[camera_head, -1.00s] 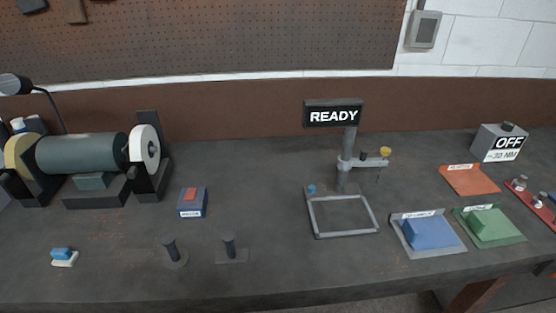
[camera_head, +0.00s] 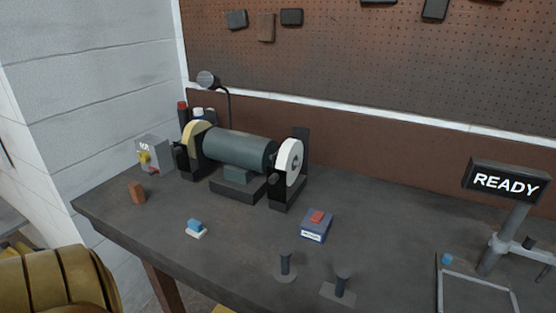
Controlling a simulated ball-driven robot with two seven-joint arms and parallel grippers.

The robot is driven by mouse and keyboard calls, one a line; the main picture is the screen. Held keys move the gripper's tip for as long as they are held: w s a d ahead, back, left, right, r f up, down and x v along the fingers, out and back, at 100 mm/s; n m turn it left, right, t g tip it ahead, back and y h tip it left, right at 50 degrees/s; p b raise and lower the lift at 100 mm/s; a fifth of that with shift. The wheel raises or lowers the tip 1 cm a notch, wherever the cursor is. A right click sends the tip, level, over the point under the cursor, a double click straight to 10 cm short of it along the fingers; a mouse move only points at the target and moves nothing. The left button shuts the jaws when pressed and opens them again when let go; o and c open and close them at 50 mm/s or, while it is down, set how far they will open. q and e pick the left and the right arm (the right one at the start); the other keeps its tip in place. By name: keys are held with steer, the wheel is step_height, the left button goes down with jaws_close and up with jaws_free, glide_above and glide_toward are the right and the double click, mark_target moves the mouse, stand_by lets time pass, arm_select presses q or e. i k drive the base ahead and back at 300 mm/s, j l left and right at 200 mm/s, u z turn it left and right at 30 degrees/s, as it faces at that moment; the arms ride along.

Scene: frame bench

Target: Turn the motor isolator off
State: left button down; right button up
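A grey box (camera_head: 155,152) with a yellow knob (camera_head: 143,157) on its front stands at the far left end of the bench, left of the bench grinder (camera_head: 240,152). It looks like the motor isolator. It has a small dark marking on its upper face, too small to read, and a bit of red low on its front. Which way the knob is turned cannot be told. A gold ribbed part of my arm shows at the lower left, well apart from the box. Neither gripper's fingers are in view.
A brown block (camera_head: 137,192) and a blue-and-white piece (camera_head: 196,228) lie in front of the box and grinder. A blue box with a red top (camera_head: 316,226) and two dark posts stand further right. A READY sign (camera_head: 506,182) stands at right. A lamp stands behind the grinder.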

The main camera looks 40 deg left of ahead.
mark_target(144, 156)
steer(key=k+u, duration=0.15)
steer(key=u, duration=1.4)
